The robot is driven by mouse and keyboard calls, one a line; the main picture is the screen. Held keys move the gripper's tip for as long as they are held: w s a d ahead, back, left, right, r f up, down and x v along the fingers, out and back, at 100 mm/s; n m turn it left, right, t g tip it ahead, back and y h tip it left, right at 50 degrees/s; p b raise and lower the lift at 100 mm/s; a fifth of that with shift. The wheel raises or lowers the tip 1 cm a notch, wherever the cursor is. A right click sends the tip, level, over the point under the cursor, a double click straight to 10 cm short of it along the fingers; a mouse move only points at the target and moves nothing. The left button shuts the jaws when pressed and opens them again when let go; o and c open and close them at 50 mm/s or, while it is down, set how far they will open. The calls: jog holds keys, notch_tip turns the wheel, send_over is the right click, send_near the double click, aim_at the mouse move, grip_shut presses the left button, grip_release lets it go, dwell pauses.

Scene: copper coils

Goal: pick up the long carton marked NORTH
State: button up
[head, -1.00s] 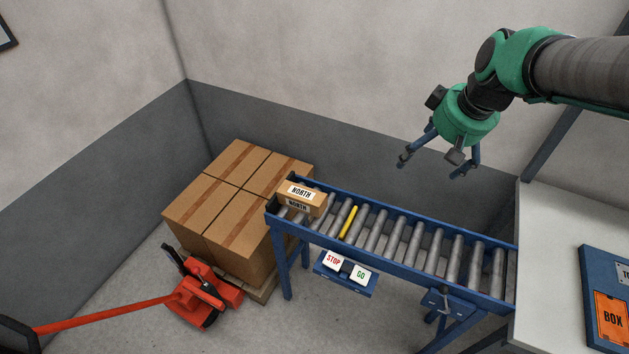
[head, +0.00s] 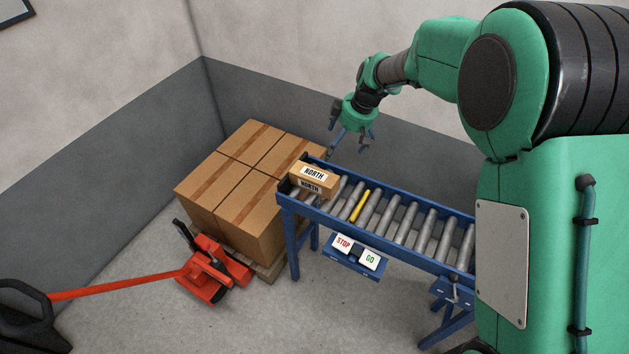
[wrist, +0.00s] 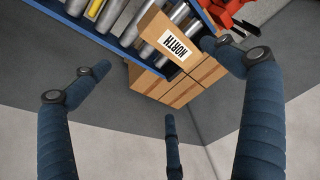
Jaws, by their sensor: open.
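The long carton marked NORTH (head: 314,177) lies on the far left end of the roller conveyor (head: 400,255), with white labels on its top and side. In the wrist view the carton (wrist: 172,47) shows at the upper middle, its label turned. My gripper (head: 351,148) is open and empty, above and behind the conveyor, a little to the right of the carton and apart from it. In the wrist view its three blue fingers (wrist: 160,100) are spread wide, with the carton beyond them.
A stack of large brown cartons (head: 240,190) on a pallet stands just left of the conveyor end. A red pallet jack (head: 210,275) is in front of it. STOP and GO signs (head: 356,252) hang on the conveyor's front. A yellow roller (head: 360,206) lies right of the carton.

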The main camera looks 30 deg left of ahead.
aim_at(317, 171)
jog(key=a+f+n, duration=0.1)
jog(key=a+f, duration=0.3)
jog(key=shift+s+a+f, duration=0.15)
jog(key=shift+s+f, duration=0.05)
jog(key=shift+f, duration=0.05)
jog(key=shift+f, duration=0.1)
jog(key=shift+b+x, duration=0.7)
jog(key=shift+x, duration=3.55)
jog(key=shift+s, duration=0.2)
jog(key=shift+b+x, duration=0.65)
jog(key=shift+x, duration=1.9)
jog(key=shift+s, duration=0.15)
